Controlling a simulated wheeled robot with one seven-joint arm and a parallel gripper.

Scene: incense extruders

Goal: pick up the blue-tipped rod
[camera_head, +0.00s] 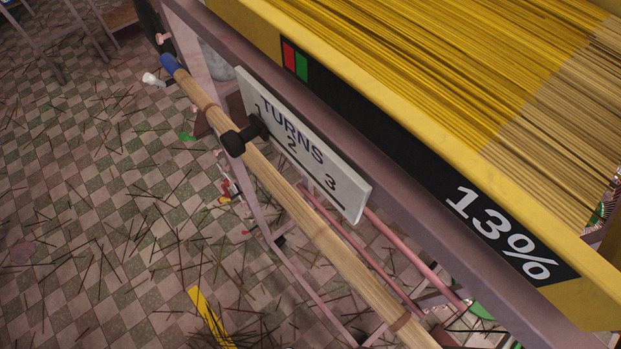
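The blue-tipped rod (290,206) is a long, pale wooden-looking shaft. It runs diagonally from the upper left to the bottom edge, along the near side of the machine. Its blue tip (169,63) is at the upper left, and darker bands ring the shaft near both visible ends. A black knob-like part (240,138) overlaps the shaft, beside the sign. The rod's lower end runs out of the picture, and what supports it is unclear. My gripper is not in view.
A yellow tray (420,135) of thin sticks fills the upper right, with a "13%" panel (500,232). A white "TURNS" sign (345,197) stands close beside the rod. Pink frame bars (385,268) lie below. The checkered floor (90,195) at left is littered with thin sticks.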

